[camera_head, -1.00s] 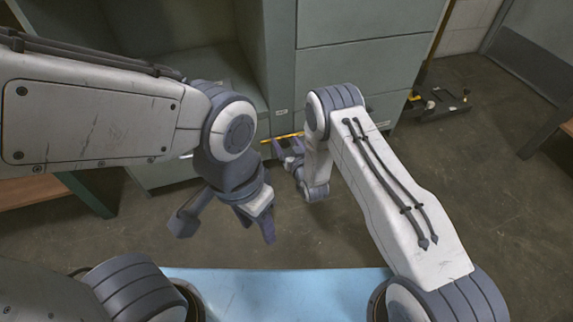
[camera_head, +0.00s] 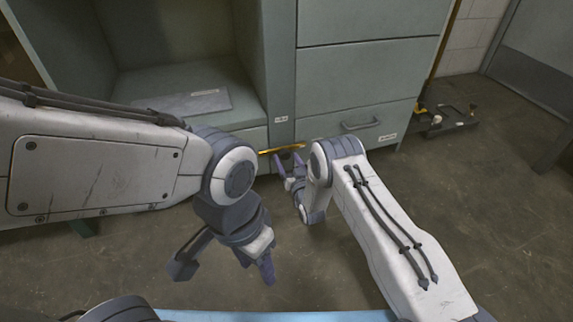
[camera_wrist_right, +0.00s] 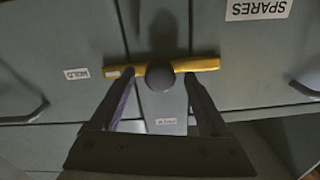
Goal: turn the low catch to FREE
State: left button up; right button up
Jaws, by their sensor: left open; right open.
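The low catch is a yellow bar with a round dark knob (camera_wrist_right: 160,76) at its middle, set low on the grey-green cabinet. The bar lies nearly level in the right wrist view. In the head view only part of the bar (camera_head: 283,149) shows. My right gripper (camera_wrist_right: 160,92) is open, its fingers on either side of the knob and their tips close to the bar. I cannot tell whether they touch it. It also shows in the head view (camera_head: 291,172). My left gripper (camera_head: 226,264) is open and empty, over the floor.
A HOLD label (camera_wrist_right: 76,74) and a small unreadable label (camera_wrist_right: 166,121) are near the catch. A SPARES label (camera_wrist_right: 258,9) is on a drawer. The cabinet has an open shelf bay (camera_head: 160,85) and a drawer handle (camera_head: 362,125).

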jog(key=shift+w+a, duration=0.2)
jog(key=shift+w, duration=0.35)
grip_shut()
jog(key=shift+s, duration=0.1)
dwell(1.0)
